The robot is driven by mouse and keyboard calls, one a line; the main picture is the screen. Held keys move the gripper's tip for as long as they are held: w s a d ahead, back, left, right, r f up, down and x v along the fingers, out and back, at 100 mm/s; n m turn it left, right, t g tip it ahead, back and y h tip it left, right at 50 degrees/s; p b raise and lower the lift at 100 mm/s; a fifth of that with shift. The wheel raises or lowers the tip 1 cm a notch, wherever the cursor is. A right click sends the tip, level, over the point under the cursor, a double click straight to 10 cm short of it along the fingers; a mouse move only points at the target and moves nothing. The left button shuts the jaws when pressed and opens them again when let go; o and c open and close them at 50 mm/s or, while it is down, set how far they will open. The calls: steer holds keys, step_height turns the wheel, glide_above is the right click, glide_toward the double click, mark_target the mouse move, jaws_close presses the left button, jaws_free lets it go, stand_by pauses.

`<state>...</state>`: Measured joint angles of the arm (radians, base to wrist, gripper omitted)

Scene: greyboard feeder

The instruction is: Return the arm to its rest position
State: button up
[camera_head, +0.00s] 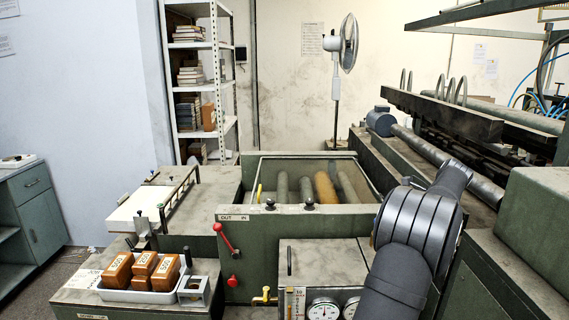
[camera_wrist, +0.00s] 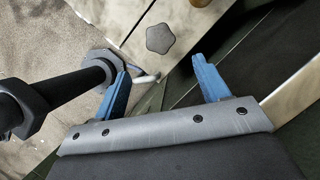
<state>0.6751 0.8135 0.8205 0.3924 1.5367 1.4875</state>
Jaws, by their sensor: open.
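My gripper (camera_wrist: 162,88) shows in the wrist view with two blue fingers spread apart and nothing between them. A dark star-shaped knob (camera_wrist: 160,38) is seen beyond the fingertips. A black bar with a hexagonal collar (camera_wrist: 100,68) lies close beside the left finger; I cannot tell whether they touch. In the head view my dark arm fills the lower right, in front of the green machine (camera_head: 335,216), and my gripper is not visible there.
A white tray (camera_head: 135,294) with brown numbered blocks (camera_head: 142,268) stands at the lower left. A red-knobbed lever (camera_head: 227,240) and pressure gauges (camera_head: 323,310) are on the machine's front. Rollers (camera_head: 325,187) lie in the open bay. A fan (camera_head: 342,60) and shelf (camera_head: 205,85) stand behind.

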steer(key=v, duration=0.8)
steer(key=x, duration=1.8)
steer(key=n, duration=0.2)
steer(key=n+g, duration=0.1)
steer(key=n, duration=0.1)
steer(key=shift+w+d+g, duration=0.15)
steer(key=shift+w+g, duration=0.05)
steer(key=shift+g, duration=0.1)
steer(key=n+g, duration=0.1)
steer(key=n, duration=0.4)
steer(key=shift+w+g+y, duration=0.25)
steer(key=shift+g+y, duration=0.05)
steer(key=shift+g, duration=0.1)
steer(key=n, duration=0.2)
steer(key=n+g, duration=0.1)
steer(key=n, duration=0.1)
steer(key=shift+w+n+g+h, duration=0.2)
steer(key=shift+n+g+h, duration=0.1)
steer(key=shift+h, duration=0.1)
steer(key=n, duration=0.2)
steer(key=n+g, duration=0.1)
steer(key=n, duration=0.1)
steer(key=shift+w+a+h, duration=0.1)
steer(key=shift+a+h, duration=0.15)
steer(key=shift+h, duration=0.15)
